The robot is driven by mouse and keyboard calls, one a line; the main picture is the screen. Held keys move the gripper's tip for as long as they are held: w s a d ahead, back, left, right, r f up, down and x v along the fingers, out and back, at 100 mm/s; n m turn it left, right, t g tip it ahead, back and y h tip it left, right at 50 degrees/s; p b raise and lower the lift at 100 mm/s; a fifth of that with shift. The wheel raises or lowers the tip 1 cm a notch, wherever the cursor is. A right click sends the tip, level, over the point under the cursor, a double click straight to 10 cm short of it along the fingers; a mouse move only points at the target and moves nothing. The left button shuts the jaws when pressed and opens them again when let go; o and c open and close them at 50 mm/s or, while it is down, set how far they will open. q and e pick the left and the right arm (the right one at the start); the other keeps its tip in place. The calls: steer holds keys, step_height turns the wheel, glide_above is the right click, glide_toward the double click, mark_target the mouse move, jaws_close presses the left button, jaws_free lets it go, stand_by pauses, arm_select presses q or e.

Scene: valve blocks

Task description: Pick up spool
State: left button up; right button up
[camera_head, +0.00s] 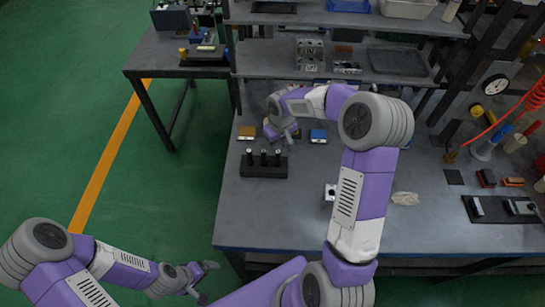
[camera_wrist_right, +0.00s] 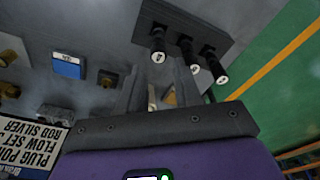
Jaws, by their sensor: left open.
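A black rack (camera_head: 263,171) stands on the bench at the left, holding upright black spools (camera_head: 264,158) with pale tops. In the right wrist view the rack (camera_wrist_right: 195,22) is at the top, and its spools (camera_wrist_right: 187,55) show white labelled ends. My right gripper (camera_head: 291,133) is over the bench just behind the rack. In its wrist view the right gripper (camera_wrist_right: 158,82) has its fingers apart, pointing toward the rack and short of the spools. Small pale and brass-coloured parts show between and beside the fingers. My left gripper (camera_head: 206,281) is open and empty, off the bench over the green floor.
A blue block (camera_head: 318,136) and a yellow block (camera_head: 246,133) are near the right gripper. A printed card (camera_wrist_right: 32,145) is at the wrist view's lower left. Shelves with trays (camera_head: 398,62) stand at the back. Front-left bench is clear.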

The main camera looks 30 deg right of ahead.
mark_target(278, 156)
steer(key=shift+s+f, duration=0.25)
steer(key=shift+f, duration=0.1)
steer(key=f, duration=0.3)
steer(key=f+b, duration=0.1)
steer(key=f, duration=0.3)
steer(key=shift+w, duration=0.2)
steer(key=shift+r, duration=0.1)
steer(key=shift+c, duration=0.3)
jaws_close()
